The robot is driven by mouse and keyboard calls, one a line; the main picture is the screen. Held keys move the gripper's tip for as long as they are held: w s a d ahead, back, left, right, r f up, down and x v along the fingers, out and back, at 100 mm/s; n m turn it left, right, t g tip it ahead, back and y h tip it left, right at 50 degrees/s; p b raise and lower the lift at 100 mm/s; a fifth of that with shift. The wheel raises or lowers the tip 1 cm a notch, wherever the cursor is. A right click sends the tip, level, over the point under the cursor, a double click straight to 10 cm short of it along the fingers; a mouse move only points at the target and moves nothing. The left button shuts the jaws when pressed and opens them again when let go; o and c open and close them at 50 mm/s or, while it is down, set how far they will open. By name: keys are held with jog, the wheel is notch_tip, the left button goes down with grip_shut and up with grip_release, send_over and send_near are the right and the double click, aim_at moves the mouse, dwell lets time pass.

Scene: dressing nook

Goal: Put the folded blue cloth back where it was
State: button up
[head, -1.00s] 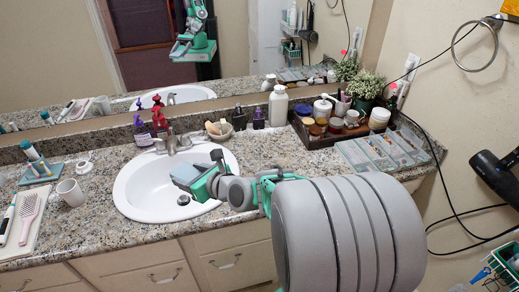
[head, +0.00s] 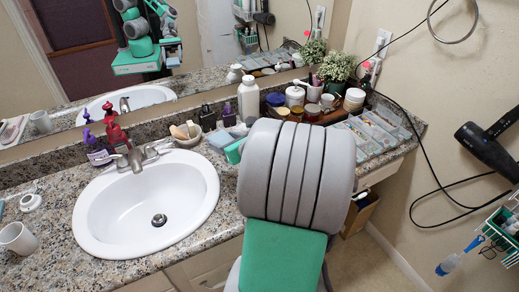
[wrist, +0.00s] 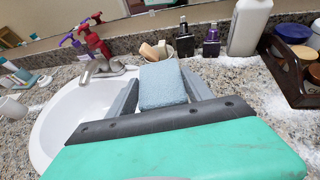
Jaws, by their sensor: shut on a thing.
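The folded blue cloth (wrist: 162,86) is a pale blue, textured block between the two grey fingers of my gripper (wrist: 161,80) in the wrist view. My gripper is shut on it. In the head view the cloth (head: 221,138) shows just right of the sink, over the counter, with much of my gripper hidden behind my grey arm link. I cannot tell whether the cloth touches the counter.
The white sink (head: 150,208) is left of my gripper. Behind the cloth stand a small basket (wrist: 160,52), dark bottles (wrist: 211,42) and a white bottle (wrist: 249,27). A wooden tray (head: 330,118) of jars and clear organizers (head: 375,132) are to the right.

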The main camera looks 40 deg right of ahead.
jog(key=s+d+f+m+h+b, duration=0.1)
jog(key=s+d+f+m+h, duration=0.15)
jog(key=s+d, duration=0.75)
jog(key=shift+h, duration=0.25)
jog(key=w+d+f, duration=0.3)
jog(key=w, duration=0.1)
jog(key=w+d+f+b, duration=0.1)
jog(key=w+d+f, duration=0.2)
jog(key=w, duration=0.1)
jog(key=w+d+f, duration=0.3)
jog(key=w, duration=0.2)
jog(key=shift+d+f+b, duration=0.25)
jog(key=shift+d+b, duration=0.1)
jog(key=shift+b, duration=0.05)
jog(key=shift+w+f, duration=0.1)
jog(key=shift+f, duration=1.6)
jog(key=o, duration=1.5)
jog(key=shift+d, duration=0.1)
jog(key=shift+c, duration=0.2)
jog(key=shift+r, duration=0.1)
